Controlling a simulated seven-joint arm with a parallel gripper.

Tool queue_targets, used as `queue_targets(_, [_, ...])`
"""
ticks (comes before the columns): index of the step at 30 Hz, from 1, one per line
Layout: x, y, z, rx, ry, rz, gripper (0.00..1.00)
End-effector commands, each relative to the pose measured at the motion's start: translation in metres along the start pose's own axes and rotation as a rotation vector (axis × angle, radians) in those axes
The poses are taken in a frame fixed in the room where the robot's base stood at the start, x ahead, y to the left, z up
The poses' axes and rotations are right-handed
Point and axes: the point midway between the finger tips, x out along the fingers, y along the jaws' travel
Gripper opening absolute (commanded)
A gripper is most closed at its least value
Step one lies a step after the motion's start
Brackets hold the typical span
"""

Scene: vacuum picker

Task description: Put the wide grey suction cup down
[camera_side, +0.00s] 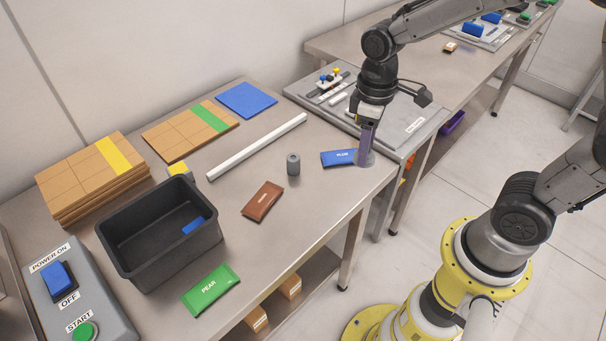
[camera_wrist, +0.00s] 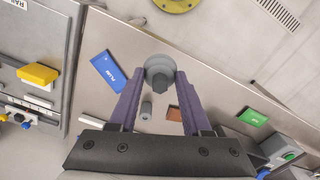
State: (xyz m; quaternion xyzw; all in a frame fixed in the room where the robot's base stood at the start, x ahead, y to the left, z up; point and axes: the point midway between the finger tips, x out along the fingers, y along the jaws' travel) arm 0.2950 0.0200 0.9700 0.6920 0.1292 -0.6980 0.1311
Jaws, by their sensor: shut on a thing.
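My gripper (camera_side: 366,152) points down over the right end of the steel table, beside the blue PLUM packet (camera_side: 338,158). Its purple fingers are shut on the wide grey suction cup (camera_wrist: 160,69), which sits between the fingertips in the wrist view. In the side view the cup (camera_side: 367,161) shows below the fingers, near the table's front right edge. I cannot tell whether its rim touches the tabletop. A smaller grey cylinder (camera_side: 293,164) stands upright on the table to the left; it also shows in the wrist view (camera_wrist: 146,111).
A brown packet (camera_side: 262,201) and a green PEAR packet (camera_side: 211,289) lie on the table. A black bin (camera_side: 160,246) holds something blue. A white bar (camera_side: 258,146) lies behind. A grey panel (camera_side: 408,118) is beyond the table's right end. Bare tabletop (camera_side: 320,200) lies left of my gripper.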

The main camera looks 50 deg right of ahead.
Motion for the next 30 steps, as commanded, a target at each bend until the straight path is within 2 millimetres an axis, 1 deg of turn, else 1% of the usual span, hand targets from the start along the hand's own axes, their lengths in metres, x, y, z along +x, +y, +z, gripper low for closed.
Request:
queue_targets(2, [0.000, 0.001, -0.006, -0.002, 0.007, 0.002, 0.00])
queue_targets(5, [0.008, 0.006, -0.022, -0.003, 0.005, 0.002, 0.00])
queue_targets(15, [0.042, 0.027, -0.092, -0.001, 0.005, 0.002, 0.00])
queue_targets(18, [0.061, 0.031, -0.105, -0.001, 0.004, 0.001, 0.00])
queue_targets(21, [0.075, 0.035, -0.118, -0.001, 0.005, 0.002, 0.00])
queue_targets(24, [0.085, 0.038, -0.126, 0.000, 0.008, 0.002, 0.00])
queue_targets(30, [0.094, 0.040, -0.133, 0.000, 0.008, 0.002, 0.00])
